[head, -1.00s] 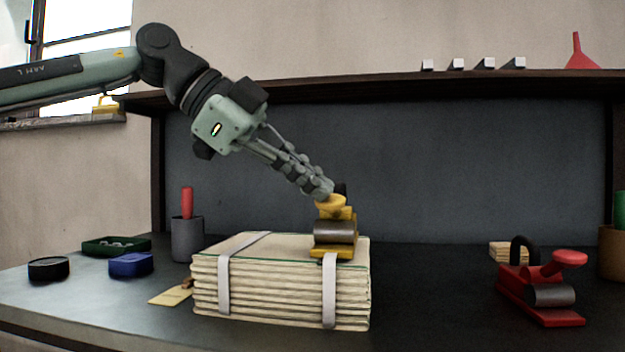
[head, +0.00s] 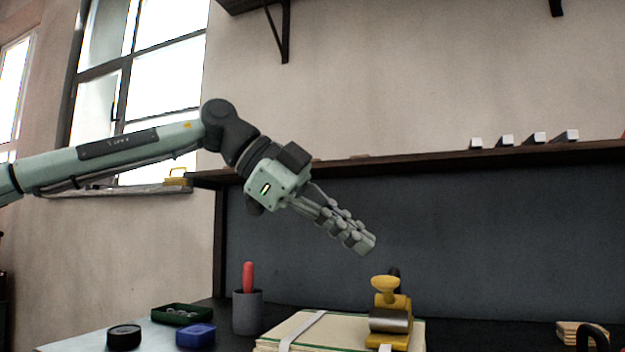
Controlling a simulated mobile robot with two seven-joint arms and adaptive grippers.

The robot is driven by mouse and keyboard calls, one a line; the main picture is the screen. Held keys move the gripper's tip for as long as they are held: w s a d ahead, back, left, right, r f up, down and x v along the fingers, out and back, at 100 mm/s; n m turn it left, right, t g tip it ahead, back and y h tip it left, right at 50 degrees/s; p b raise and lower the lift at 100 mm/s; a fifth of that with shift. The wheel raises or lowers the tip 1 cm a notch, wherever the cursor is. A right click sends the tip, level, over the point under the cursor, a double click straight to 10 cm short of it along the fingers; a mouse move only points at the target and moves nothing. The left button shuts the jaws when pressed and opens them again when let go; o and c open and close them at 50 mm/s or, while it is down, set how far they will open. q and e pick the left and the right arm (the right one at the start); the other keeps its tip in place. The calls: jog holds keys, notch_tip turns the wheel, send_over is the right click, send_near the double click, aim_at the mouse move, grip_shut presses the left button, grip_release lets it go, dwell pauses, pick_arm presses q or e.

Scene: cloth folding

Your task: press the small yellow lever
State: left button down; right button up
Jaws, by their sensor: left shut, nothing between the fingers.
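The small yellow lever (head: 385,283) has a round knob and belongs to a yellow device with a grey roller (head: 391,320). The device stands upright on a strapped stack of boards or papers (head: 317,334), right of centre in the head view. My left gripper (head: 366,244) is shut and empty. Its fingertips are above and slightly left of the knob, with a visible gap between them. The lower part of the stack is cut off by the frame. My right gripper is not in view.
A grey cup (head: 247,312) with a red handle, a blue box (head: 196,335), a green tray (head: 182,314) and a black round tin (head: 124,337) stand at the left. A shelf (head: 420,160) runs behind the arm. A dark curved handle (head: 592,337) shows at lower right.

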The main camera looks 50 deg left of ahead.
pick_arm(q)
jog(key=w+a+v, duration=0.1)
jog(key=v, duration=0.6)
jog(key=shift+a+r+p, duration=0.15)
jog(key=shift+r+p, duration=0.15)
jog(key=shift+p, duration=0.15)
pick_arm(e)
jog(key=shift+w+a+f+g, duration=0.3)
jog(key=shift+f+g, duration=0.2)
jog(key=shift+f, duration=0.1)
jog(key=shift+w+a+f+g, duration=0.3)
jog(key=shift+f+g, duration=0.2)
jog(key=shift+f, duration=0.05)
pick_arm(q)
jog(key=shift+s, duration=0.1)
